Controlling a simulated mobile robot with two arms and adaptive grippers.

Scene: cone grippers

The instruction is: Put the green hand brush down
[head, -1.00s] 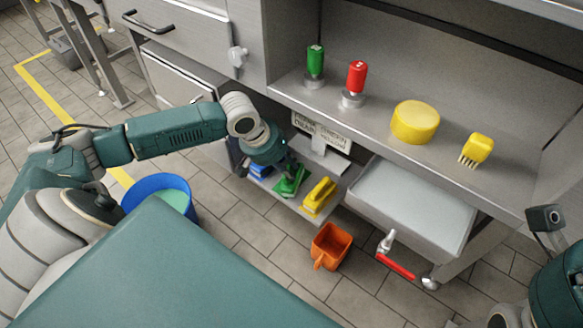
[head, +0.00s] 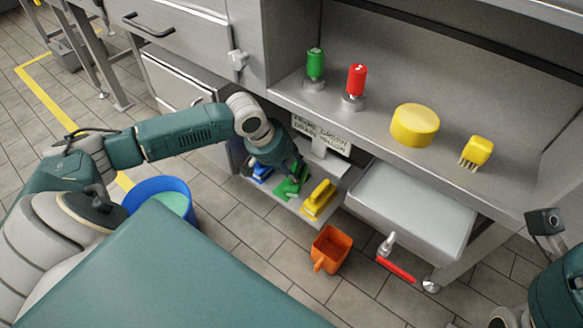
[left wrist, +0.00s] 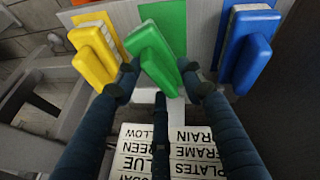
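The green hand brush (left wrist: 152,55) is between the fingertips of my left gripper (left wrist: 160,70), at the low shelf below the counter. The fingers are close against its sides, and a third finger lies below its near end. Behind it is a green patch (left wrist: 168,14) on the shelf. I cannot tell whether the brush rests on the shelf. In the head view the green brush (head: 290,187) is partly hidden by my left gripper (head: 293,176). Only part of my right arm shows at the lower right; its gripper is out of view.
A yellow brush (left wrist: 96,55) and a blue brush (left wrist: 246,60) flank the green one. A sign (left wrist: 175,152) stands in front of the shelf's back.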

